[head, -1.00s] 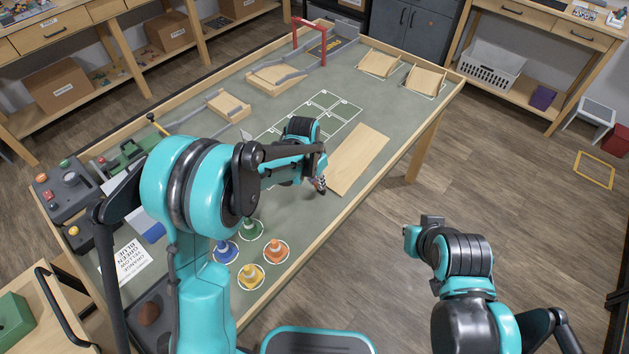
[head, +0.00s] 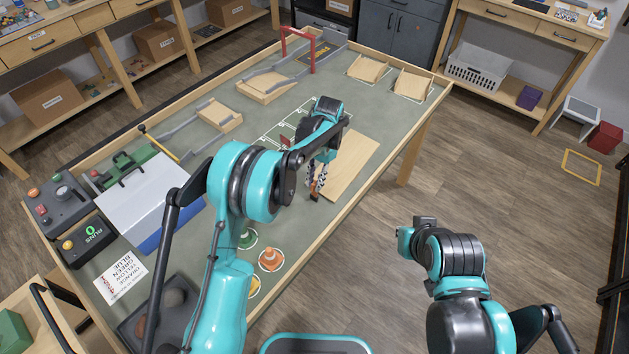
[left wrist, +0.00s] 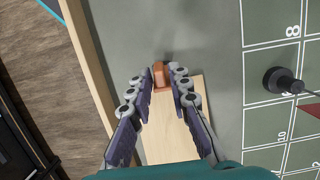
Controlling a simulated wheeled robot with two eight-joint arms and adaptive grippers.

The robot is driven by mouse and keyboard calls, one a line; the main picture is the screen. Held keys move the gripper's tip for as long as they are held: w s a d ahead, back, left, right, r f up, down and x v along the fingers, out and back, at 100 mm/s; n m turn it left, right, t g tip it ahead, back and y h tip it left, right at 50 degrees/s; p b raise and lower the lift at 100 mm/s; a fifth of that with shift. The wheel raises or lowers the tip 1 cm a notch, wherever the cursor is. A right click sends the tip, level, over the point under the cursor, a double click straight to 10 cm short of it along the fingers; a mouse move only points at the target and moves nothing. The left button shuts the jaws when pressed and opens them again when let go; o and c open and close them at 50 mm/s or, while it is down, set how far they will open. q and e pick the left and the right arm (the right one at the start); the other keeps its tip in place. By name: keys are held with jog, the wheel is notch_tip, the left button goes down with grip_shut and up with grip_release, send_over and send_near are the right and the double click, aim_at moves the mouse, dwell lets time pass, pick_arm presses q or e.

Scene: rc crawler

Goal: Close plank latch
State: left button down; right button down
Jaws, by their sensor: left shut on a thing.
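The pale wooden plank (head: 349,167) lies flat on the green table near its right edge. It also shows in the left wrist view (left wrist: 168,142), below and between my fingers. My left gripper (head: 314,192) is at the plank's near end. In the left wrist view its fingertips (left wrist: 162,80) are closed on a small orange-brown latch (left wrist: 159,70) at that end of the plank. The fingers hide part of the latch, so I cannot tell its exact position. My right gripper (head: 412,232) is off the table to the right, over the floor; its fingers are too unclear to read.
An orange cone (head: 270,258) stands near the front edge. A marked grid with a dark knob-like piece (left wrist: 280,80) lies beside the plank. A red gate (head: 298,50) and wooden ramps (head: 368,67) are at the far end. A raised wooden rim (left wrist: 97,80) borders the table.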

pick_arm(q)
jog(key=c, duration=1.6)
grip_release()
jog(key=v, duration=1.2)
